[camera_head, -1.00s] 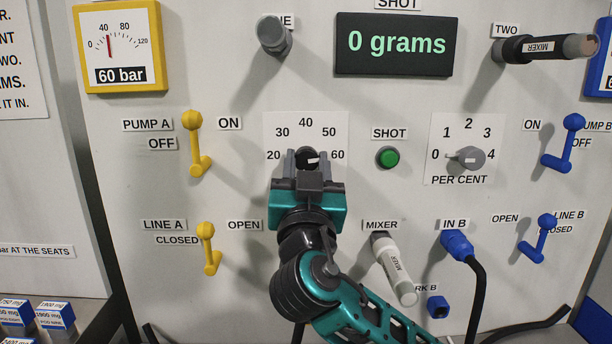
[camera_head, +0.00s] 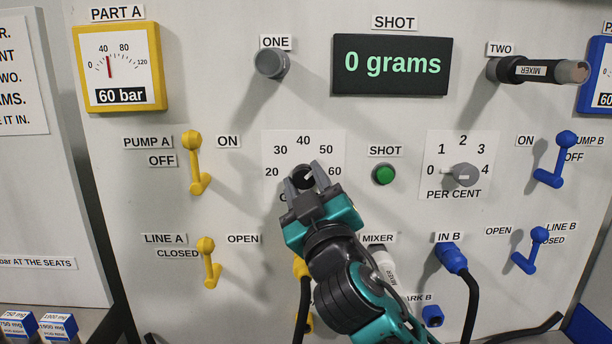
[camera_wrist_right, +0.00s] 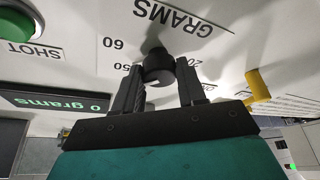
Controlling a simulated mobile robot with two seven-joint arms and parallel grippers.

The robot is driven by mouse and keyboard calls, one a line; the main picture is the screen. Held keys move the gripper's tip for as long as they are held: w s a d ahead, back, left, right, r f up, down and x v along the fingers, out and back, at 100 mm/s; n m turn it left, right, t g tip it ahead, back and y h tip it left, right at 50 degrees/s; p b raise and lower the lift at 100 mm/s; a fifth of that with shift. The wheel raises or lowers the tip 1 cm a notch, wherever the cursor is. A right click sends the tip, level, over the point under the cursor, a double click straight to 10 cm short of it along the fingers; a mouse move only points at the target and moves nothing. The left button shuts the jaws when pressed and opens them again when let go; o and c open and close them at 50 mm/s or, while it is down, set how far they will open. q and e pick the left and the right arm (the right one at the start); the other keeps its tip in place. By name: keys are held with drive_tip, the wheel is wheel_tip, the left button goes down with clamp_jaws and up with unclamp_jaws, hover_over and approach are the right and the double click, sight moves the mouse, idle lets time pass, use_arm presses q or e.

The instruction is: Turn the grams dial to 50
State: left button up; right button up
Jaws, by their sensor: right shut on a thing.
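The grams dial (camera_head: 299,178) is a small dark knob on a white scale plate marked from 20 to 60, and my fingers partly hide it. Its light pointer mark faces up and right, roughly toward 50, but I cannot read it exactly. My right gripper (camera_head: 306,178) is shut on the knob and tilted to the left. In the right wrist view the black knob (camera_wrist_right: 158,68) sits between the two fingertips (camera_wrist_right: 160,82). The GRAMS label is mostly hidden in the head view. The display (camera_head: 392,66) reads 0 grams. My left gripper is not in view.
A green SHOT button (camera_head: 385,174) and the PER CENT dial (camera_head: 465,174) are to the right. Yellow levers (camera_head: 194,160) stand to the left, blue levers (camera_head: 556,160) at the far right. A grey-white mixer (camera_head: 384,262) and blue IN B plug (camera_head: 452,258) are below, near my arm.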

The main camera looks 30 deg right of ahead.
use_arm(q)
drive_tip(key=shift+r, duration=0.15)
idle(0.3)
use_arm(e)
drive_tip(key=o, duration=1)
drive_tip(key=shift+o, duration=0.2)
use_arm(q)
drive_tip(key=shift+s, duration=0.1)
